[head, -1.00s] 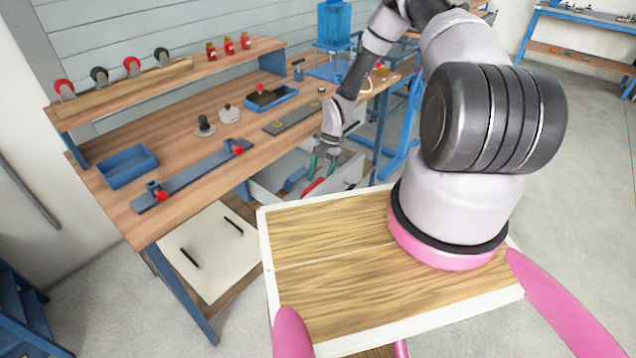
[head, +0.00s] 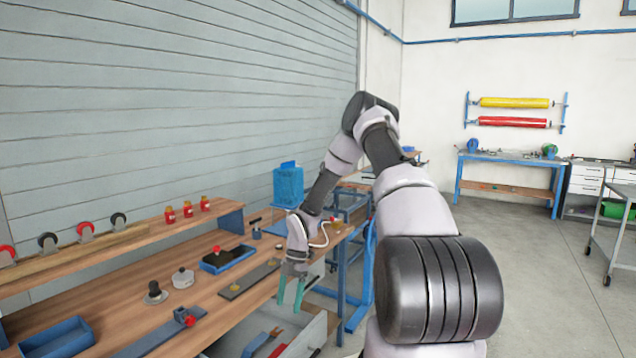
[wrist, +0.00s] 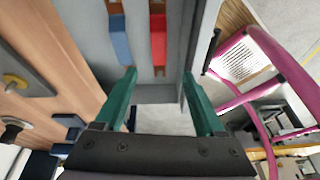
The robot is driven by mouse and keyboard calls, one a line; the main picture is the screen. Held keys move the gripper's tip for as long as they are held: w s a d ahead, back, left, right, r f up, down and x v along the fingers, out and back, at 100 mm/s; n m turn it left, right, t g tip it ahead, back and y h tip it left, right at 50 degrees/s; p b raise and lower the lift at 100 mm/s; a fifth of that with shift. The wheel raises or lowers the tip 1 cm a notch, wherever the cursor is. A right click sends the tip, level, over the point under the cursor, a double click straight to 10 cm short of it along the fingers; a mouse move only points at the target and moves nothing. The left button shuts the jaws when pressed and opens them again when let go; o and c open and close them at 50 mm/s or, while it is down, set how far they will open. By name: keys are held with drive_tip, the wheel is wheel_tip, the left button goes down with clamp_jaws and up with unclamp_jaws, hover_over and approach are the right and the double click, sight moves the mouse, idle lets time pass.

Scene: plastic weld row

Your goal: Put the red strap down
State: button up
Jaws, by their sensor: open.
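The red strap (head: 278,350) lies in the open grey drawer under the workbench, beside a blue strap (head: 256,345). In the wrist view the red strap (wrist: 158,40) lies flat on the drawer floor, its brown ends showing, with the blue strap (wrist: 120,38) to its left and a gap between them. My gripper (head: 291,292) is above the drawer, green fingers apart. In the wrist view my gripper (wrist: 160,75) holds nothing between its fingertips, and the straps are apart from it.
The wooden workbench (head: 105,283) runs along the left, with a blue tray (head: 55,338), a black-lined tray (head: 228,258) and clamp parts on it. The drawer's wall (head: 308,337) stands close to the gripper. A blue stand is behind.

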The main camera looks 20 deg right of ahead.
drive_tip(key=s+d+r+m+t+h, duration=0.15)
drive_tip(key=r+m, duration=0.45)
drive_tip(key=r, duration=0.9)
drive_tip(key=s+d+r+m+t+h, duration=0.1)
drive_tip(key=s+r+m+t, duration=0.35)
drive_tip(key=r, duration=1.05)
drive_tip(key=s+a+r+m+t+y, duration=0.1)
drive_tip(key=s+a+r+m+t, duration=0.1)
drive_tip(key=s+r+m, duration=1.5)
drive_tip(key=shift+s+a+r+t, duration=0.2)
drive_tip(key=shift+s+r+t, duration=0.5)
drive_tip(key=shift+s, duration=0.5)
drive_tip(key=shift+m+y, duration=0.25)
